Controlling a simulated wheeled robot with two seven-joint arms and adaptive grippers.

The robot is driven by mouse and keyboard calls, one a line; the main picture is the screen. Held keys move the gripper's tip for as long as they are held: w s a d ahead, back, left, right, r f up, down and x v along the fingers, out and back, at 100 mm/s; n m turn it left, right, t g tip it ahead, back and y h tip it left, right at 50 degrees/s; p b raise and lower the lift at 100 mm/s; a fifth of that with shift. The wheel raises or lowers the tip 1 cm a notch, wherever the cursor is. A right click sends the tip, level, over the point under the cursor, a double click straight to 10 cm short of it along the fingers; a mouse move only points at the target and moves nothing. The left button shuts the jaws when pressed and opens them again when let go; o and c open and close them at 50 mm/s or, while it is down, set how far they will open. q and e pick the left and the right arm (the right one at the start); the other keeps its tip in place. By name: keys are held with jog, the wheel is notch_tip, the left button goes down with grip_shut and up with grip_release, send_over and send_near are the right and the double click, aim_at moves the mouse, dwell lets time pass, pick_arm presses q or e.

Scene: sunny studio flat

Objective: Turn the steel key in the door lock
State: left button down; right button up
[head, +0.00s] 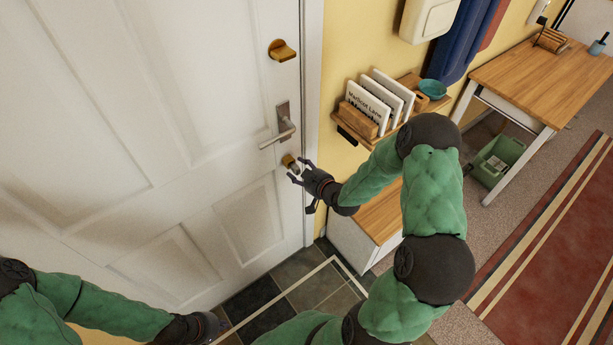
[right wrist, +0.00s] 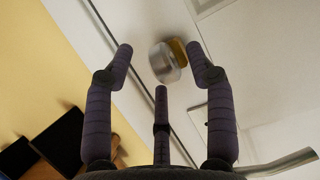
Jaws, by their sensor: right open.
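The white door (head: 130,120) fills the left of the head view. Low on its right edge is a brass lock (head: 288,160), below the steel lever handle (head: 284,131). In the right wrist view a round steel piece, apparently the key's head (right wrist: 164,65), stands out from the brass lock (right wrist: 179,50). My right gripper (head: 298,172) is open at the lock. Its fingers (right wrist: 160,62) are spread on both sides of the steel piece, with the third finger just below it; no clear contact shows. My left gripper (head: 212,326) is low in the head view, away from the door hardware, its fingers unclear.
A brass thumb-turn (head: 283,50) sits above the lever. Right of the door frame, a wall shelf (head: 357,136) holds letters and a teal bowl (head: 433,88). A low bench (head: 362,225) stands below it. A wooden table (head: 540,80) and green bin (head: 497,160) are farther right.

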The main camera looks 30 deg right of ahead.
jog(key=shift+w+f, duration=0.1)
jog(key=shift+w, duration=0.15)
grip_shut()
